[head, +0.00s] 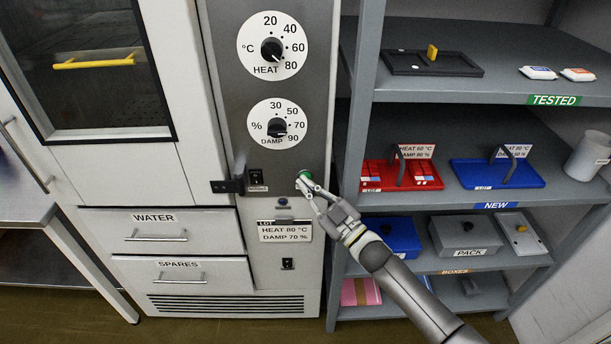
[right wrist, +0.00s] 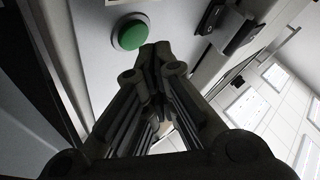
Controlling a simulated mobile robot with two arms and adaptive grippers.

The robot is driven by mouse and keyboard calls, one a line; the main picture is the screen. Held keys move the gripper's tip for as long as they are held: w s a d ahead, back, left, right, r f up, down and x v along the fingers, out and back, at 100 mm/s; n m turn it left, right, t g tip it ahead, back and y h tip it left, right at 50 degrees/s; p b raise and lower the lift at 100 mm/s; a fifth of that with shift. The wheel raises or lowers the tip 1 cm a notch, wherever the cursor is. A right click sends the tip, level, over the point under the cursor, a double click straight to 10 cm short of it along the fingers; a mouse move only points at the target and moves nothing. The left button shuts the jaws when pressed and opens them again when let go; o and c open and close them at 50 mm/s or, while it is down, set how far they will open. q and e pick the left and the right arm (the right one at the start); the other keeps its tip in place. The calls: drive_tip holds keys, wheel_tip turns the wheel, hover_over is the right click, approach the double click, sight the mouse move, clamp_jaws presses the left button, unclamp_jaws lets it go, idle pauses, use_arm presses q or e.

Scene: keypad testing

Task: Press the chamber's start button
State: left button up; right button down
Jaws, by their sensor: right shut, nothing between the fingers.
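The green round start button (head: 305,175) is on the grey control panel (head: 299,139) of the chamber, below the DAMP dial. In the right wrist view the green button (right wrist: 131,36) shows whole, just beyond the fingertips and a little to the left. My right gripper (head: 302,184) is shut and empty, its tips at or just in front of the button's lower edge. Whether they touch it I cannot tell. In the right wrist view the shut fingers (right wrist: 159,52) point toward the panel. My left gripper is not in view.
The HEAT dial (head: 272,48) and DAMP dial (head: 276,126) sit above the button. A black rocker switch (head: 256,178) is to its left, a lot card (head: 285,231) below. A shelf unit (head: 470,98) with trays and boxes stands close on the right.

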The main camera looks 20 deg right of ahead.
drive_tip(key=shift+s, duration=0.1)
drive_tip(key=s, duration=0.1)
drive_tip(key=s+a+p, duration=0.1)
drive_tip(key=s, duration=0.1)
drive_tip(key=s+p, duration=0.1)
drive_tip(key=shift+s+a, duration=0.25)
drive_tip(key=shift+s, duration=0.15)
idle(0.8)
